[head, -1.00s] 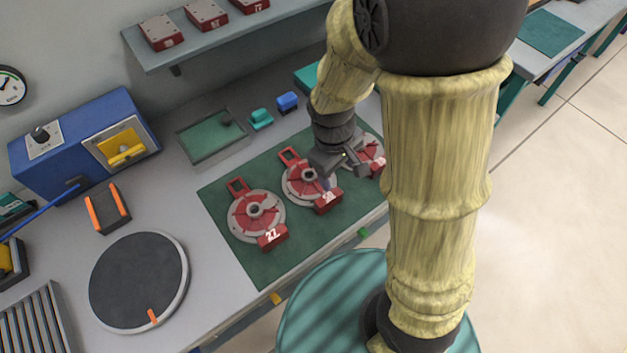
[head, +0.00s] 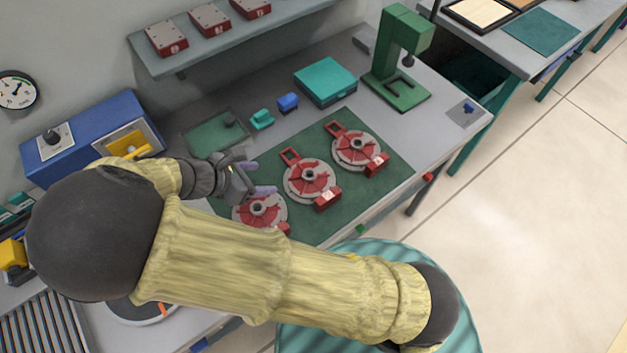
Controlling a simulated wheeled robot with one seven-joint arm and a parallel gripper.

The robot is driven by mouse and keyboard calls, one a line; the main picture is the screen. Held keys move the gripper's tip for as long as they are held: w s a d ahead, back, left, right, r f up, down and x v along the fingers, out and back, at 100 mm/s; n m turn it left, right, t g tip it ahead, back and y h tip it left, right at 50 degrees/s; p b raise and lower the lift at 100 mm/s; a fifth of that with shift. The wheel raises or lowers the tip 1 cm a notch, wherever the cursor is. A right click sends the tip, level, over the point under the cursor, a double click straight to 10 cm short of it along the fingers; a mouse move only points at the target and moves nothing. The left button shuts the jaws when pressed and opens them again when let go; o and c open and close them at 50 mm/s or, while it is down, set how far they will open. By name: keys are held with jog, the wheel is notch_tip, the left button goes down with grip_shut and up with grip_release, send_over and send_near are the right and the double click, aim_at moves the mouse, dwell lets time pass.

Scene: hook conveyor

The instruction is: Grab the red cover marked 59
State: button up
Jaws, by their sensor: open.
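Three grey discs with red parts lie on the dark green mat (head: 385,185): the left disc (head: 247,212), the middle disc (head: 300,185) and the right disc (head: 350,150). Each has a red block with a pale mark at its front; the left disc's block is mostly hidden behind my arm. Three red-sided boxes with grey tops stand on the wall shelf: left box (head: 166,40), middle box (head: 210,20) and right box (head: 250,7). I cannot read 59 on any of them. My gripper (head: 255,179) is open and empty above the left disc, its purple-tipped fingers pointing right.
A green press (head: 390,60), a teal box (head: 325,80) and a green tray (head: 212,135) stand behind the mat. A blue machine (head: 80,135) stands at left. My arm hides much of the bench's front left.

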dwell(0.3)
jog(key=p, duration=0.3)
send_near(310, 173)
jog(key=shift+s+d+f, duration=0.15)
jog(key=shift+s+f, duration=0.05)
jog(key=shift+f, duration=0.5)
jog(key=shift+w+d+f, duration=0.25)
jog(key=shift+d+f, duration=0.05)
jog(key=shift+f, duration=0.2)
jog(key=shift+w+d, duration=0.15)
jog(key=shift+d, duration=0.1)
jog(key=p+x, duration=0.1)
jog(key=x, duration=0.1)
jog(key=p+x, duration=0.1)
jog(key=x, duration=0.1)
jog(key=shift+w+d+r, duration=0.1)
jog(key=shift+w+r, duration=0.05)
jog(key=shift+w, duration=0.2)
jog(key=shift+w+d+f, duration=0.1)
jog(key=shift+d+f, duration=0.05)
jog(key=shift+f, duration=0.15)
jog(key=shift+c, duration=0.3)
grip_shut()
